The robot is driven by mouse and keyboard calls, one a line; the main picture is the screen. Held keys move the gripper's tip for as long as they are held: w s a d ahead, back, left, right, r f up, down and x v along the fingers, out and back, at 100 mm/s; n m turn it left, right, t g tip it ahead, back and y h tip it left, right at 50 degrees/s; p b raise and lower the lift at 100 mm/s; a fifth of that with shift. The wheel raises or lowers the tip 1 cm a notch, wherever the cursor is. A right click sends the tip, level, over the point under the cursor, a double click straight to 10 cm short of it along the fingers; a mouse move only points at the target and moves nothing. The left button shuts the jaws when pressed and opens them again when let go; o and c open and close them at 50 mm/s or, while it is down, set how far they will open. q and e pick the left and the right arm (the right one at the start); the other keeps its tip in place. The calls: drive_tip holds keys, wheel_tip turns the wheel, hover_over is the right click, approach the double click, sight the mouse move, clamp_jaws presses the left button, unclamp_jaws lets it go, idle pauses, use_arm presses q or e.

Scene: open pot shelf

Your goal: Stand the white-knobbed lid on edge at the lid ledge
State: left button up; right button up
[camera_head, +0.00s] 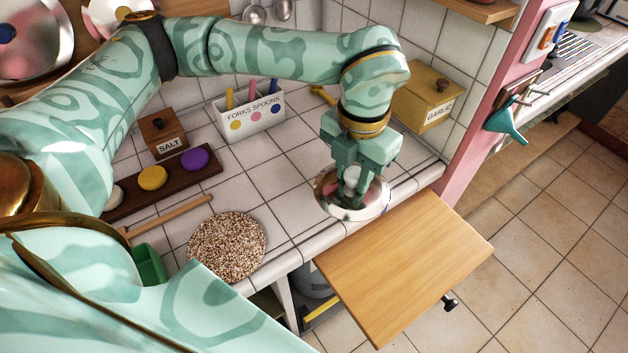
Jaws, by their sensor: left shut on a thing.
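The white-knobbed lid (340,207) is a round shiny metal disc near the counter's front right edge. It lies roughly flat, knob up. My left gripper (351,178) comes down from above and is shut on its white knob, which shows between the fingers. I cannot tell whether the lid touches the counter or hangs just above it. My right gripper is not in view.
A pulled-out wooden board (405,265) juts out below the counter edge. A speckled round mat (228,246), a forks-and-spoons box (250,118), a salt box (163,135), a garlic box (425,98) and a knob rack (175,183) occupy the counter. Tiles between mat and lid are clear.

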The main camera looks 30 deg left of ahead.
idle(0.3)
use_arm(q)
drive_tip(key=w+a+f, duration=0.2)
drive_tip(key=a+f, duration=0.1)
drive_tip(key=a, duration=0.1)
drive_tip(key=w+a+f+b, duration=0.1)
drive_tip(key=w+a+f, duration=0.1)
drive_tip(key=a+f, duration=0.1)
drive_tip(key=w+a+f+b, duration=0.1)
drive_tip(key=w+a+f, duration=0.1)
drive_tip(key=a+f, duration=0.1)
drive_tip(key=shift+w+a+f, duration=0.15)
drive_tip(key=shift+w+a, duration=0.05)
drive_tip(key=shift+a, duration=0.65)
drive_tip(key=shift+a+f, duration=0.2)
drive_tip(key=shift+f, duration=0.1)
wheel_tip(320, 180, down, 3)
drive_tip(key=shift+w+a+r, duration=0.1)
drive_tip(key=shift+a, duration=0.05)
drive_tip(key=o, duration=1)
